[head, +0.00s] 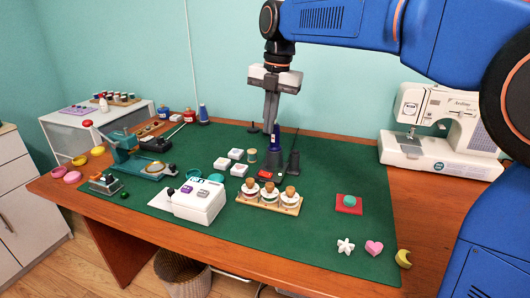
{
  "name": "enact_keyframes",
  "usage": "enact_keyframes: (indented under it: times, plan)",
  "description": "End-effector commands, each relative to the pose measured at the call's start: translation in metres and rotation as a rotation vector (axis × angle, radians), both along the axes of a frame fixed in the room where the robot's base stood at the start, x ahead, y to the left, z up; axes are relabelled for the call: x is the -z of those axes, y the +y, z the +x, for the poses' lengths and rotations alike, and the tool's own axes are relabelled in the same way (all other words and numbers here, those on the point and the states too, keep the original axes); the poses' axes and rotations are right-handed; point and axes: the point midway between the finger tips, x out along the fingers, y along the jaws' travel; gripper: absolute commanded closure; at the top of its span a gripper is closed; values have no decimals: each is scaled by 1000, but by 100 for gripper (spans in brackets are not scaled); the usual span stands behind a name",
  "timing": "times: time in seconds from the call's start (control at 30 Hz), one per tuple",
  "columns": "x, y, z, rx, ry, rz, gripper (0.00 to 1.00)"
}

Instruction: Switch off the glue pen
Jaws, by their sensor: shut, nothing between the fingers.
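What looks like the glue pen is a slim dark-blue upright piece (275,140) on a black base, in the middle of the green mat. The base has a small red lit patch (265,175) at its front, which may be a switch or display; its setting is too small to read. My gripper (268,130) points down just above and in front of this station, its fingers shut and empty. The fingers partly hide the blue piece, and I cannot tell whether they touch it.
A wooden rack with several corked jars (269,205) stands just in front of the station. A white box (198,201) and small white blocks (221,163) lie to the left. A sewing machine (440,130) stands at the right. The green mat (325,165) is clear right of the station.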

Motion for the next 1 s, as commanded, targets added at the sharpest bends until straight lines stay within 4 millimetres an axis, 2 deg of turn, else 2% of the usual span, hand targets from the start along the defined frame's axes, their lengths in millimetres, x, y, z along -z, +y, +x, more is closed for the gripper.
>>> enact_keyframes:
  times: [0.17, 0.7, 1.0]
  plan:
    - [19, 2, 0, 0, 3, -1, 100]
    - [110, 12, 4, 0, 3, -2, 100]
    - [135, 15, 6, 0, 0, 0, 100]
